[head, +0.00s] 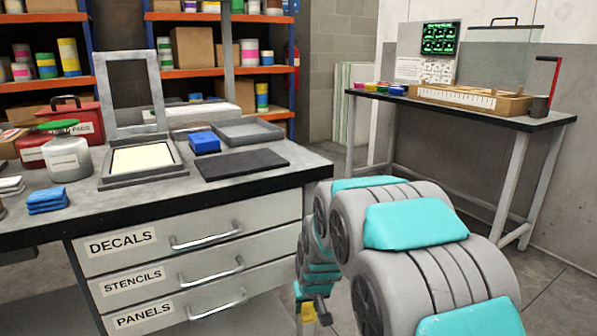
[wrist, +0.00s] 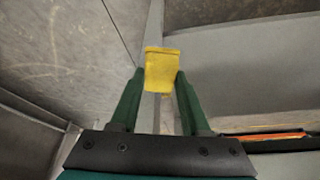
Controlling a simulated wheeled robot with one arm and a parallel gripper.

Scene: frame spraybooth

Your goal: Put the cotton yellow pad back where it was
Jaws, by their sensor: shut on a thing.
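My gripper (wrist: 158,85) is shut on the yellow pad (wrist: 161,68), which sits between the two green fingertips in the wrist view. In the head view the yellow pad (head: 307,312) shows small and low at the bottom edge, beside the drawer front and below the worktop. My arm partly blocks the view there. A red case (head: 85,118) with lettering that seems to read PADS stands at the back left of the workbench (head: 240,190). The frames do not show which spot the pad came from.
On the bench are a hinged frame (head: 133,92) with a cream sheet (head: 143,158), a blue block (head: 205,142), a grey tray (head: 247,132), a dark mat (head: 240,164), a green-topped jar (head: 66,155) and folded blue cloths (head: 47,200). A second table (head: 465,112) stands right.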

